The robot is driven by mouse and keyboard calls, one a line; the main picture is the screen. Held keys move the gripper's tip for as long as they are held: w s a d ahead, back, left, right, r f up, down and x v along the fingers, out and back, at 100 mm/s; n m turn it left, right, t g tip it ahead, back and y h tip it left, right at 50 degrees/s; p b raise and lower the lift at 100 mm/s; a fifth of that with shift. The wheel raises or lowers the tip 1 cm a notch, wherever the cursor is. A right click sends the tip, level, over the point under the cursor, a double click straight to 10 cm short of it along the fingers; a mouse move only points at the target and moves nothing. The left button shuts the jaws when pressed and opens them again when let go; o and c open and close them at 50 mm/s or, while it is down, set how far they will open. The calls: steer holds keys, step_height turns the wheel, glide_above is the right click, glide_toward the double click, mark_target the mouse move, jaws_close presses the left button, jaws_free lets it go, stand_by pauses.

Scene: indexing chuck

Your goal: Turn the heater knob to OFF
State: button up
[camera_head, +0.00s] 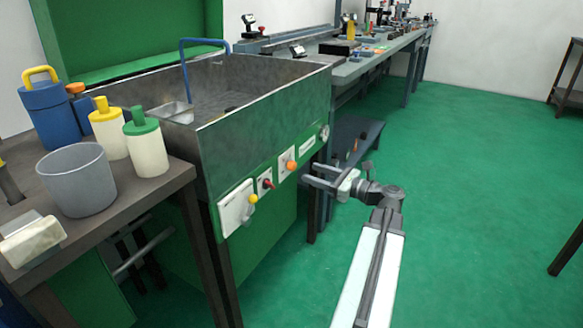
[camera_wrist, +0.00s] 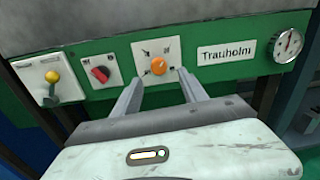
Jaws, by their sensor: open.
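An orange knob (camera_wrist: 158,66) sits on a white square plate with dark marks around it, on the green front panel of the wash tank. It also shows in the head view (camera_head: 291,165). A red knob (camera_wrist: 101,74) on its own white plate is to its left; the labels are too small to read. My gripper (camera_wrist: 161,77) is open, its two fingers pointing at the panel, one to each side of the orange knob's lower part in the wrist view. In the head view, my gripper (camera_head: 308,174) is just right of the orange knob. I cannot tell whether the fingers touch it.
A yellow-tipped lever (camera_wrist: 53,76) is at the panel's left. A "Trauholm" nameplate (camera_wrist: 226,53) and a round gauge (camera_wrist: 288,45) are to the right. Bottles and a grey bucket (camera_head: 76,181) stand on the left table. The green floor (camera_head: 470,190) at right is free.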

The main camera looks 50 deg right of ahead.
mark_target(295, 168)
steer(key=w, duration=0.2)
steer(key=w+a, duration=0.1)
steer(key=w, duration=0.3)
steer(key=shift+w+a, duration=0.25)
steer(key=shift+w, duration=0.15)
jaws_close()
steer(key=shift+a, duration=0.15)
